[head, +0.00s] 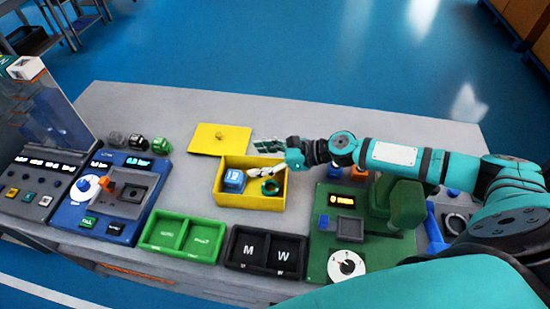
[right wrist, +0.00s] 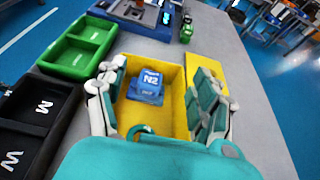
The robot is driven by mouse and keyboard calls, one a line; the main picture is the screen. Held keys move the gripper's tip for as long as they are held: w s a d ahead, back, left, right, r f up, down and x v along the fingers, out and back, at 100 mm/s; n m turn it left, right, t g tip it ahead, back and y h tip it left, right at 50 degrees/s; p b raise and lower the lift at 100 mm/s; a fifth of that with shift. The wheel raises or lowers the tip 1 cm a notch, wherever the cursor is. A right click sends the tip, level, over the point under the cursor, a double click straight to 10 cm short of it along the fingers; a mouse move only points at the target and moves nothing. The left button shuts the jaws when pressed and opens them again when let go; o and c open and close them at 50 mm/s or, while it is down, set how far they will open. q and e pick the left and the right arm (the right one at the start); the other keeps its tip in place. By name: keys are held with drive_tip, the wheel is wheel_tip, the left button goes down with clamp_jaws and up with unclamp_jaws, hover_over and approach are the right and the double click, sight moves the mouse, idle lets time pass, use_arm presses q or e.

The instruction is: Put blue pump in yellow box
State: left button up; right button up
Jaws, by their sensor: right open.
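The blue pump (head: 234,181), a blue block marked N2, sits inside the left part of the open yellow box (head: 250,200). It also shows on the box floor in the right wrist view (right wrist: 146,87). My right gripper (head: 266,161) is over the box, with its fingers spread wide and nothing held between them. In the right wrist view the pump lies between the open fingers (right wrist: 160,72), apart from the right one. My left gripper is not in view.
A yellow lid (head: 220,138) lies behind the box. Green (head: 182,254) and black (head: 232,262) two-compartment trays stand in front. A blue test station (head: 80,215) is at left, a green one (head: 318,255) at right. Small dark and green blocks stand behind the blue station.

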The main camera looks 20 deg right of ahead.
drive_tip(key=shift+b+v, duration=0.5)
drive_tip(key=shift+v, duration=1.85)
